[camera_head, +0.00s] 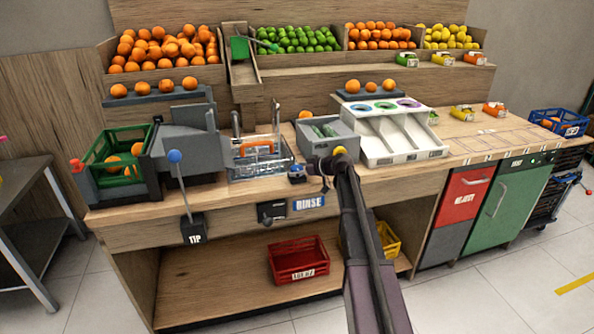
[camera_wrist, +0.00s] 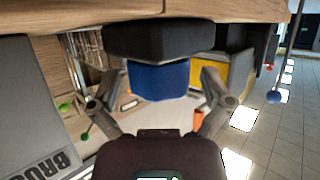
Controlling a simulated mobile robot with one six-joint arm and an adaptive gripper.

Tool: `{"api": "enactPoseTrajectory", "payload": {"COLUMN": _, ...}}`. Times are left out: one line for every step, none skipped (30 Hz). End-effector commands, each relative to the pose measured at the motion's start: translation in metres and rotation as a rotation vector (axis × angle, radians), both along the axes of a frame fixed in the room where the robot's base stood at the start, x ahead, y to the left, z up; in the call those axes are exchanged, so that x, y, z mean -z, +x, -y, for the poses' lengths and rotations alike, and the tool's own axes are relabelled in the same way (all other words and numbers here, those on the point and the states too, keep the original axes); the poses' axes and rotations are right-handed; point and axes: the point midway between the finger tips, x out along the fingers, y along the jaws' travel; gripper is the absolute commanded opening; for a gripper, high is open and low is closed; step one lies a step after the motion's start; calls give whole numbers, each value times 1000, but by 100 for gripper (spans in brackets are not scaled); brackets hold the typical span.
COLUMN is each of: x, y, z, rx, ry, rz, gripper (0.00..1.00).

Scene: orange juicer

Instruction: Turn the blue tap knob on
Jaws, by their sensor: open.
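The blue tap knob (camera_head: 297,169) sits at the front edge of the counter, just right of the clear wash basin (camera_head: 262,160). In the wrist view the blue knob (camera_wrist: 158,78) shows as a blue block under a dark cap, between the two fingers. My gripper (camera_wrist: 158,92) is open, one finger on each side of the knob; I cannot tell whether either touches it. In the head view my gripper (camera_head: 318,170) is small and dark, just right of the knob and partly hidden by my arm.
A grey bin (camera_head: 345,145) and a white sorting tray (camera_head: 400,135) stand to the right. A lever with a blue ball (camera_head: 175,157) rises at left, above the TIP plate. A RINSE label (camera_head: 309,202) is on the counter front. A red crate (camera_head: 298,262) sits on the shelf below.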

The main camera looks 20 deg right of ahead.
Motion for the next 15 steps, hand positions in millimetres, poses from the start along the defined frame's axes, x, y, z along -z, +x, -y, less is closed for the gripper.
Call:
{"api": "enactPoseTrajectory", "payload": {"x": 0, "y": 0, "z": 0, "rx": 0, "ry": 0, "rz": 0, "gripper": 100}}
{"api": "enactPoseTrajectory", "payload": {"x": 0, "y": 0, "z": 0, "rx": 0, "ry": 0, "rz": 0, "gripper": 100}}
{"api": "enactPoseTrajectory", "payload": {"x": 0, "y": 0, "z": 0, "rx": 0, "ry": 0, "rz": 0, "gripper": 100}}
{"api": "enactPoseTrajectory", "payload": {"x": 0, "y": 0, "z": 0, "rx": 0, "ry": 0, "rz": 0, "gripper": 100}}
{"api": "enactPoseTrajectory", "payload": {"x": 0, "y": 0, "z": 0, "rx": 1, "ry": 0, "rz": 0, "gripper": 100}}
{"api": "enactPoseTrajectory", "payload": {"x": 0, "y": 0, "z": 0, "rx": 2, "ry": 0, "rz": 0, "gripper": 100}}
{"api": "enactPoseTrajectory", "payload": {"x": 0, "y": 0, "z": 0, "rx": 4, "ry": 0, "rz": -1, "gripper": 100}}
{"api": "enactPoseTrajectory", "payload": {"x": 0, "y": 0, "z": 0, "rx": 5, "ry": 0, "rz": 0, "gripper": 100}}
{"api": "enactPoseTrajectory", "payload": {"x": 0, "y": -1, "z": 0, "rx": 10, "ry": 0, "rz": 0, "gripper": 100}}
{"api": "enactPoseTrajectory", "payload": {"x": 0, "y": -1, "z": 0, "rx": 14, "ry": 0, "rz": 0, "gripper": 100}}
{"api": "enactPoseTrajectory", "payload": {"x": 0, "y": -1, "z": 0, "rx": 18, "ry": 0, "rz": 0, "gripper": 100}}
{"api": "enactPoseTrajectory", "payload": {"x": 0, "y": -1, "z": -1, "rx": 26, "ry": 0, "rz": 0, "gripper": 100}}
{"api": "enactPoseTrajectory", "payload": {"x": 0, "y": -1, "z": -1, "rx": 34, "ry": 0, "rz": 0, "gripper": 100}}
{"api": "enactPoseTrajectory", "payload": {"x": 0, "y": -1, "z": -1, "rx": 43, "ry": 0, "rz": 0, "gripper": 100}}
{"api": "enactPoseTrajectory", "payload": {"x": 0, "y": -2, "z": -1, "rx": 56, "ry": 1, "rz": -1, "gripper": 100}}
